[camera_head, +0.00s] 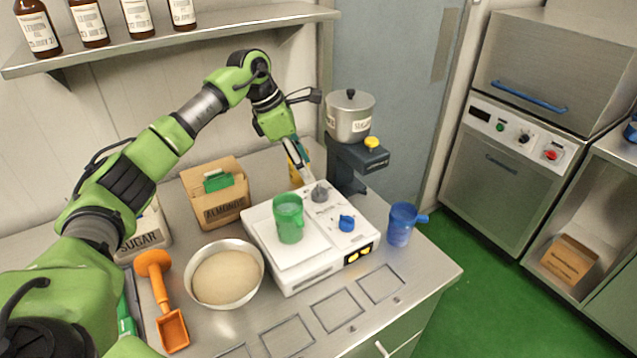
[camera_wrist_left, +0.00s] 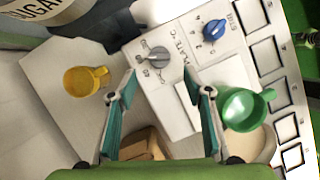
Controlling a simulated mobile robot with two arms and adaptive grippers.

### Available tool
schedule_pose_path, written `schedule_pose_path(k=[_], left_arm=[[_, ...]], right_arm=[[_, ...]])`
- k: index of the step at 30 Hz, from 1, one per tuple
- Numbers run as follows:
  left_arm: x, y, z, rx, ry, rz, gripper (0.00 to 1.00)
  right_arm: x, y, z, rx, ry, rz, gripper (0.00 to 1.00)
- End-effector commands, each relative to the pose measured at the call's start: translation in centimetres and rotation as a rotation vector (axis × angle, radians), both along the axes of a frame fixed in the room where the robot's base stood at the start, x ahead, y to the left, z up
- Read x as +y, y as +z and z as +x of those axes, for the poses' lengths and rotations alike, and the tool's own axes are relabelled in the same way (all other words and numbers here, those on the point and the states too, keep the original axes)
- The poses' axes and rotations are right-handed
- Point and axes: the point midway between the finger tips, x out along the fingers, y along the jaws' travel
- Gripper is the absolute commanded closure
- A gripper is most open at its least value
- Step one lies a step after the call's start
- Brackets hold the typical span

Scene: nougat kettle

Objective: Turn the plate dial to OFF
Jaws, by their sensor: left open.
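The hot plate unit (camera_head: 309,272) is a white box on the steel counter. A grey dial (camera_head: 319,192) sits at its back corner and shows between my fingertips' line in the left wrist view (camera_wrist_left: 156,55), beside the "PLATE" lettering. Which mark its pointer meets is too small to tell. A blue dial (camera_head: 346,223) near the "STIR" lettering is the other knob (camera_wrist_left: 214,30). My left gripper (camera_head: 303,172) is open and empty, close to the grey dial; in the left wrist view its two fingertips (camera_wrist_left: 159,80) stand apart, with no clear contact on the dial. My right gripper is out of view.
A green mug (camera_head: 289,222) stands on the plate. A yellow mug (camera_wrist_left: 82,82) stands beside the unit. A blue mug (camera_head: 401,227) stands at its right, a bowl (camera_head: 214,302) at its left. The sugar dispenser (camera_head: 343,172) rises close behind the gripper.

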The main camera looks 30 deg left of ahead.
Motion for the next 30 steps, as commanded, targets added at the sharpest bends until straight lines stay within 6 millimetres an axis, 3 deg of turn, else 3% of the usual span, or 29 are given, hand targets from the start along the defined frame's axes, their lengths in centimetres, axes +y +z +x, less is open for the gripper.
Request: schedule_pose_path(k=[6, 12, 24, 25, 29, 30], left_arm=[[-1.4, -4.1, 1.0, 0.005, 0.001, 0.000, 0.54], [-2.2, -6.6, 1.7, 0.002, 0.001, 0.000, 0.54], [-2.5, -7.5, 1.9, 0.001, 0.001, 0.001, 0.54], [-2.5, -7.5, 1.9, 0.001, 0.001, 0.001, 0.57], [-2.5, -7.5, 1.9, 0.000, 0.001, 0.001, 0.90], [-2.5, -7.5, 1.9, 0.000, 0.001, 0.001, 0.92]], right_arm=[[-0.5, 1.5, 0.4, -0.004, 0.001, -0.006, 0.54], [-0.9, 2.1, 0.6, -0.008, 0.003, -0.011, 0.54], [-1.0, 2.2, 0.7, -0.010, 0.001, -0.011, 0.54], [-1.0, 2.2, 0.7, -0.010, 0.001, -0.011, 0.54], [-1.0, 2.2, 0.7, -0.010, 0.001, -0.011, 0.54], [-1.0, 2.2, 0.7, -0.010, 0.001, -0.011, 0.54]])
